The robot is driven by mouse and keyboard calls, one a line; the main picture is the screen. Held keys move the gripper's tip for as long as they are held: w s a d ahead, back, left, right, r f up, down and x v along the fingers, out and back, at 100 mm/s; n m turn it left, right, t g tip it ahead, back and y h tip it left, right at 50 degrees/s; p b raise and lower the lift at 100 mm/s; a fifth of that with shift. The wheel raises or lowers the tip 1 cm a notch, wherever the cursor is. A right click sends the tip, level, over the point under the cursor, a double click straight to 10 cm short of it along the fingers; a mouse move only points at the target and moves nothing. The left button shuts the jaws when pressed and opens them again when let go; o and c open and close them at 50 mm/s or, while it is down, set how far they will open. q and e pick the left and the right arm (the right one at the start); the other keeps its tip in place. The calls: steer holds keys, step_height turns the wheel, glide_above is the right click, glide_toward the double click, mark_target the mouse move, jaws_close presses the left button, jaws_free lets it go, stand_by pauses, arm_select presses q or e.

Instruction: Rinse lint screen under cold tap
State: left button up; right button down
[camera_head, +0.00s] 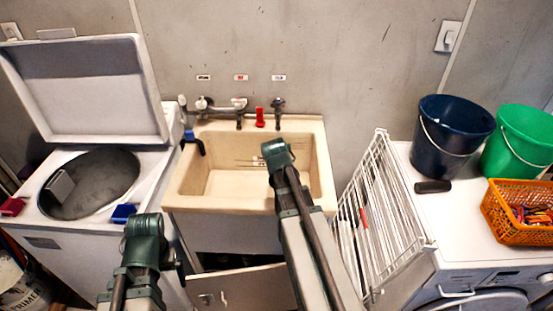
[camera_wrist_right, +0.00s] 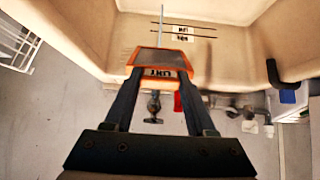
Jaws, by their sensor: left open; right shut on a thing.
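The lint screen (camera_wrist_right: 160,64), with an orange frame and a "LINT" label, is between the fingers of my right gripper (camera_wrist_right: 158,85) in the right wrist view. In the head view my right gripper (camera_head: 276,152) is over the beige sink (camera_head: 205,205), and the arm hides part of the basin. A thin pale line runs past the screen; I cannot tell whether it is water. Taps (camera_head: 238,106) are on the wall behind the sink, with a red piece (camera_head: 260,117) among them. My left gripper (camera_head: 146,230) is open, left of the sink front; its fingertips are hard to make out.
The open top-loading washer (camera_head: 60,235) stands left of the sink. A white drying rack (camera_head: 385,215) is at its right. Blue (camera_head: 450,135) and green (camera_head: 515,145) buckets and an orange basket (camera_head: 510,225) sit on a white machine. A cabinet door (camera_head: 245,285) hangs open below the sink.

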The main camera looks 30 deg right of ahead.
steer(key=b+x, duration=0.1)
steer(key=x, duration=0.1)
steer(key=b+x, duration=0.4)
steer(key=shift+s+a+f, duration=0.1)
steer(key=shift+f, duration=0.6)
steer(key=shift+w+d+r, duration=0.15)
steer(key=shift+w+d, duration=0.1)
steer(key=shift+w, duration=0.2)
steer(key=w+d+f+b, duration=0.1)
steer(key=w+d, duration=0.3)
steer(key=w, duration=0.3)
steer(key=shift+w+d+f, duration=0.25)
steer(key=shift+d+f, duration=0.1)
steer(key=shift+f, duration=0.05)
steer(key=shift+s+d, duration=0.1)
steer(key=shift+s, duration=0.05)
steer(key=shift+s+d, duration=0.15)
steer(key=shift+d, duration=0.15)
steer(key=shift+a, duration=0.15)
steer(key=shift+w+a, duration=0.25)
steer(key=shift+a, duration=0.05)
